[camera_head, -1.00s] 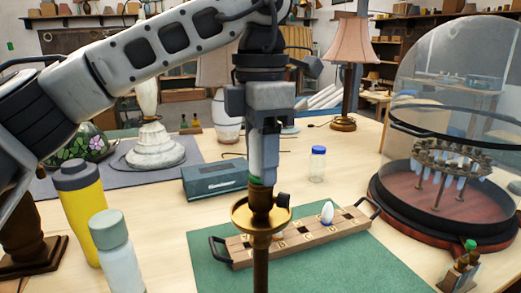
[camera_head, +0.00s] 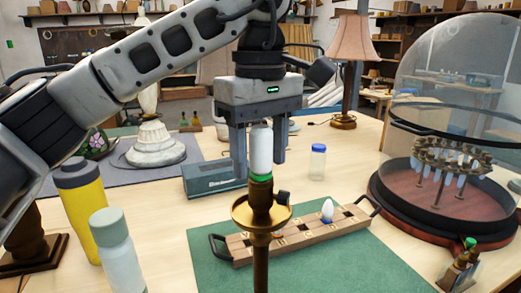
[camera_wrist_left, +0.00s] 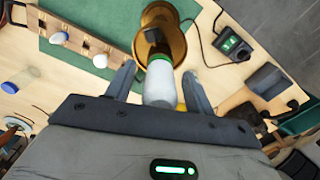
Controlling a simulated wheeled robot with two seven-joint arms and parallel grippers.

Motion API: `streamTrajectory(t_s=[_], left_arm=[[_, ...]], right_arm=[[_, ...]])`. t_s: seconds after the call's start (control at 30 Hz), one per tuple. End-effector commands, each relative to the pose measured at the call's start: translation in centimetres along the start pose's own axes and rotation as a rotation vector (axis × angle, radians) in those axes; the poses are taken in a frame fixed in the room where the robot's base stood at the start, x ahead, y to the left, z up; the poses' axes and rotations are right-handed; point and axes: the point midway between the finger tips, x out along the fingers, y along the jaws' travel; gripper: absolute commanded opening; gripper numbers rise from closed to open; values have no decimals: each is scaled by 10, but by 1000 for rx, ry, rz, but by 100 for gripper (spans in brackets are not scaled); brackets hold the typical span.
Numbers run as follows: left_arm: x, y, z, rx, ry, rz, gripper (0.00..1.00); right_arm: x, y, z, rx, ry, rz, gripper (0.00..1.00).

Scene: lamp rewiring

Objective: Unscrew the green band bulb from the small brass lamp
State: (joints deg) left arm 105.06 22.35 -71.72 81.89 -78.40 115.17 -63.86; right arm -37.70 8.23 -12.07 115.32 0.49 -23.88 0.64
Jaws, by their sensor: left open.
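The small brass lamp (camera_head: 262,217) stands upright at the front centre, with a round dish below its socket. The white bulb with the green band (camera_head: 261,150) is upright in the top of the lamp, green band lowest. My left gripper (camera_head: 260,168) is open above the lamp, one finger on each side of the bulb. In the left wrist view the bulb (camera_wrist_left: 160,84) lies between the spread fingers (camera_wrist_left: 157,76), with gaps visible on both sides. The brass dish (camera_wrist_left: 174,40) shows beyond it. My right gripper is not in view.
A wooden rack (camera_head: 295,240) behind the lamp on a green mat (camera_head: 350,262) holds a white bulb (camera_head: 327,210). A yellow bottle (camera_head: 84,212) and a pale bottle (camera_head: 118,255) stand left. A glass-domed chandelier (camera_head: 445,165) stands right. A grey box (camera_head: 208,178) sits behind.

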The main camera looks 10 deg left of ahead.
Motion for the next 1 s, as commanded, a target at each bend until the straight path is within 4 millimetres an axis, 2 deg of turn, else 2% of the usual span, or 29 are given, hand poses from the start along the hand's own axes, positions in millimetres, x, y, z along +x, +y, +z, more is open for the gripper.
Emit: streamTrajectory(t_s=[0.13, 0.3, 0.5, 0.8, 1.0], left_arm=[[0, 0, 0, -1, 0, 0, 54], [0, 0, 0, -2, 0, 0, 9], [0, 0, 0, -51, 0, 0, 9], [0, 0, 0, -547, 1, 0, 9], [0, 0, 0, -704, 1, 0, 9]], right_arm=[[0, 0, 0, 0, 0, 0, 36], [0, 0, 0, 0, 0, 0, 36], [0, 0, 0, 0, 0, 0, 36], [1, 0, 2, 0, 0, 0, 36], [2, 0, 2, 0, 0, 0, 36]])
